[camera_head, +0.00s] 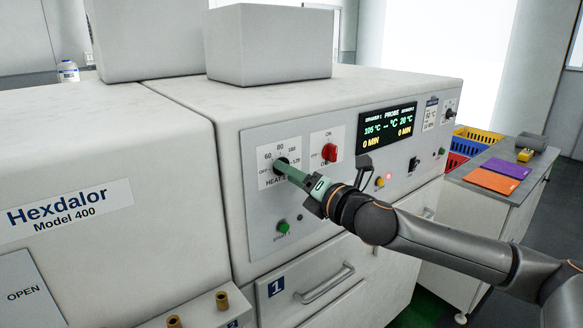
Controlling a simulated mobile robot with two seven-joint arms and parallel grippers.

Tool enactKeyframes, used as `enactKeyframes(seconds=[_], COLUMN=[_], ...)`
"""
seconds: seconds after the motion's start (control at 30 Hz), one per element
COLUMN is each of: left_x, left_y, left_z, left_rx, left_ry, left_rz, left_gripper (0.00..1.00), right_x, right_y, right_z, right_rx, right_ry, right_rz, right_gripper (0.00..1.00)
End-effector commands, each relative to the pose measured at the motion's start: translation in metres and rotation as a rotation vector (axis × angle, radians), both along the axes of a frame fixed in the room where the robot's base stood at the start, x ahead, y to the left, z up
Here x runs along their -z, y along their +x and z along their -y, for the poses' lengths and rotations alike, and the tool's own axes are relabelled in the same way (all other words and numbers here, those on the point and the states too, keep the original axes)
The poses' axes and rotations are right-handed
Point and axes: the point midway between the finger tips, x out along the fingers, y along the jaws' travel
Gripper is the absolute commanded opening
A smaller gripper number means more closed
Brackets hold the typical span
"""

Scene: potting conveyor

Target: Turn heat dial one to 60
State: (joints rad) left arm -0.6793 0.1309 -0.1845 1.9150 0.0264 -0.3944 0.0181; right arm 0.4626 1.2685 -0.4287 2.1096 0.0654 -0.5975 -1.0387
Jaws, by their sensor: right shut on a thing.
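Heat dial one is the dark knob (281,161) on the white scale plate (265,176) at the left of the grey control panel, in the head view. Marks 60, 80 and what looks like 100 show around it, with OFF at the left. The gripper covers much of the knob, so I cannot read where its pointer stands. My right gripper (284,166) reaches in from the right with its long greenish fingers shut on the knob. My left gripper is not in view.
A red switch (330,152) sits right of the dial, a green button (283,227) below it. The display (386,129) shows 105 °C and 20 °C. A drawer handle (325,284) projects below. A side bench (497,168) stands right.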

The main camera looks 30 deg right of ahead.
Motion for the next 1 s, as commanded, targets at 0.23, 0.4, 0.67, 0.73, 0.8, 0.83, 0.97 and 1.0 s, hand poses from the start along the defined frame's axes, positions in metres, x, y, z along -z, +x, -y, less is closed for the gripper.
enactKeyframes(seconds=[0.23,0.4,0.67,0.73,0.8,0.83,0.97,1.0], left_x=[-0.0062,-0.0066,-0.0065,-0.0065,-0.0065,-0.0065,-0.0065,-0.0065], left_y=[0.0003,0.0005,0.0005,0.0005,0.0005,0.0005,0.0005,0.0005], left_z=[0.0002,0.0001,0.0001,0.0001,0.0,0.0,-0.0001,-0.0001], left_rx=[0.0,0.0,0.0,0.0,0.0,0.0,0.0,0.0], left_ry=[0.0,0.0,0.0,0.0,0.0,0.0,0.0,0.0], left_rz=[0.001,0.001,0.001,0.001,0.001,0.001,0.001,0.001], left_gripper=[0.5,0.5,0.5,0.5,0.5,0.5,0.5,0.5], right_x=[0.0024,0.003,0.003,0.003,0.0028,0.0026,0.0016,0.0014], right_y=[-0.0002,-0.0002,-0.0002,-0.0002,-0.0001,-0.0001,0.0,0.0], right_z=[-0.0007,-0.0007,-0.0007,-0.0007,-0.0006,-0.0005,-0.0002,-0.0001], right_rx=[-0.002,-0.003,-0.002,-0.002,-0.002,-0.002,-0.001,-0.001], right_ry=[-0.061,-0.072,-0.072,-0.072,-0.072,-0.072,-0.072,-0.073], right_rz=[0.0,0.0,0.001,0.001,0.001,0.002,0.004,0.004], right_gripper=[0.0,0.0,0.0,0.55,0.62,0.66,0.81,0.82])
